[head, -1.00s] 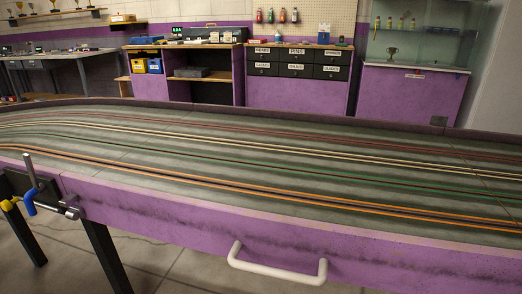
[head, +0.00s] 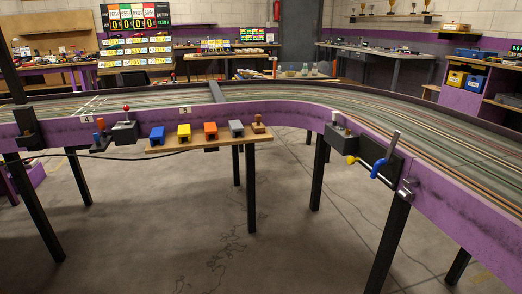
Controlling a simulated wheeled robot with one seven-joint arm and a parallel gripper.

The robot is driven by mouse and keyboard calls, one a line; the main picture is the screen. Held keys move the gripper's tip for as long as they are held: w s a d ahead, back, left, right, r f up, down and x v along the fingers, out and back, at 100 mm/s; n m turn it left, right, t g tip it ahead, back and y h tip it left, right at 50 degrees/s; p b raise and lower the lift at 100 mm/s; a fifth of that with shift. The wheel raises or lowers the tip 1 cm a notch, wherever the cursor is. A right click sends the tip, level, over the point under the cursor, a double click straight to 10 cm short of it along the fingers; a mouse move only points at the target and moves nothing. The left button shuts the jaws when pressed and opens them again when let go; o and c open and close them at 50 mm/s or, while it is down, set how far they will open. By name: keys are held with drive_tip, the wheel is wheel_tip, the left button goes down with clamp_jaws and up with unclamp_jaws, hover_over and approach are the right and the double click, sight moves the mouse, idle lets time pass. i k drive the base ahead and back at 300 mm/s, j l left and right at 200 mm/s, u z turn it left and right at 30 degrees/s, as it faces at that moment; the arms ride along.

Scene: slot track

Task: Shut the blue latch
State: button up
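The blue latch handle (head: 380,169) is on the purple side of the track table, right of centre in the head view. It hangs from a dark mounting plate (head: 372,158). A grey metal lever (head: 391,147) tilts upward beside it, and a yellow knob (head: 351,160) sits at its left. A metal catch (head: 406,190) is on the purple side just to the right. I cannot tell from here whether the latch is engaged. My gripper is not in view.
The slot track (head: 400,118) curves across on dark legs. A wooden shelf (head: 205,142) with coloured blocks and a red-knobbed box (head: 125,130) project from its near side. Open concrete floor (head: 230,225) lies in front. A scoreboard (head: 135,33) stands behind.

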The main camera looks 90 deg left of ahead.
sight(388, 159)
drive_tip(key=u, duration=2.4)
